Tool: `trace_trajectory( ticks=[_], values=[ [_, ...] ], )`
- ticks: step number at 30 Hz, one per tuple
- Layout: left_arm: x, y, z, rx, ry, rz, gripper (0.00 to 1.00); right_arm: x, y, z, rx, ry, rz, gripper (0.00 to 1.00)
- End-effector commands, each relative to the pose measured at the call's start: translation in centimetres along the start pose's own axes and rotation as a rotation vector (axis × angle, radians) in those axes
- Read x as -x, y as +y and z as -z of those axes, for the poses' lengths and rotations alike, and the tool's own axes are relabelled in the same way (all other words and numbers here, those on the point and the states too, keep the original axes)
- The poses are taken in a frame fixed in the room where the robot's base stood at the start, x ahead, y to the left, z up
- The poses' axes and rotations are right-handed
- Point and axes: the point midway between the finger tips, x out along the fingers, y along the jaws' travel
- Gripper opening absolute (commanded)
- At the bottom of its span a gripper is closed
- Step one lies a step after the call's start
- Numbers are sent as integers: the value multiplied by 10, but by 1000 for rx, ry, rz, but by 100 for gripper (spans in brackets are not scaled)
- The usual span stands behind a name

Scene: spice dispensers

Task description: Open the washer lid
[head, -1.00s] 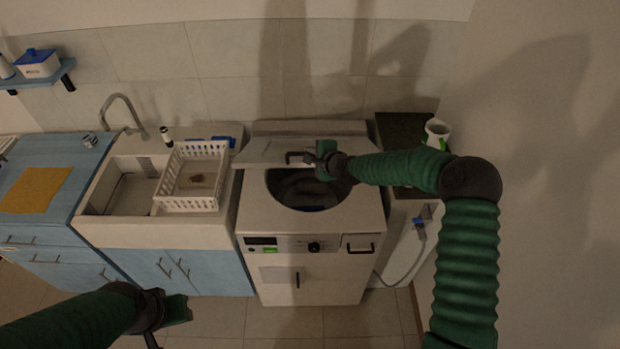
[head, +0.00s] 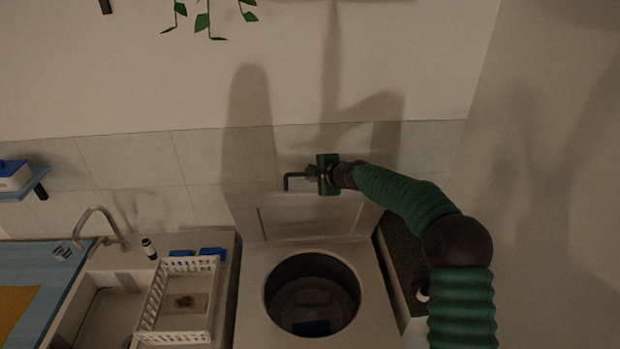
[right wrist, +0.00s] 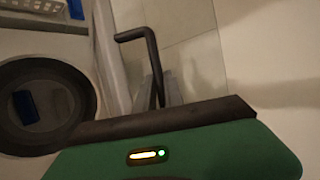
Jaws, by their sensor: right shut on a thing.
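The washer (head: 255,285) stands in the middle of the head view with its round drum opening uncovered. Its lid (head: 305,217) is raised, standing steeply up at the back of the machine. A dark bent handle (head: 287,182) sticks up from the lid's top edge. My right gripper (head: 313,173) is shut on this handle. The drum opening (right wrist: 60,85) shows at the left there. My left gripper is out of view.
A dark blue thing (head: 310,327) lies inside the drum. Left of the washer are a white basket (head: 150,310), a sink with a tap (head: 97,215) and blue items. The tiled wall (head: 225,160) is close behind the lid. A dark counter (head: 400,270) is at the right.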

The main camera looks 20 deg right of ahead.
Motion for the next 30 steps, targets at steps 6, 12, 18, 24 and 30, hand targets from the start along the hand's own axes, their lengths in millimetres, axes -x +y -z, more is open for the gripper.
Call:
trace_trajectory(
  ticks=[6,12,18,24,30],
  values=[
    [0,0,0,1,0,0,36,-2,5,4,-3,4,-10,0],
    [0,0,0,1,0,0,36,-3,5,3,-3,2,-11,0],
    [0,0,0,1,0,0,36,-3,4,3,-2,3,-9,22],
    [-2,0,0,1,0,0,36,1,3,3,-1,2,-5,22],
    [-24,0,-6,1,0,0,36,31,6,5,2,6,0,22]
  ],
)
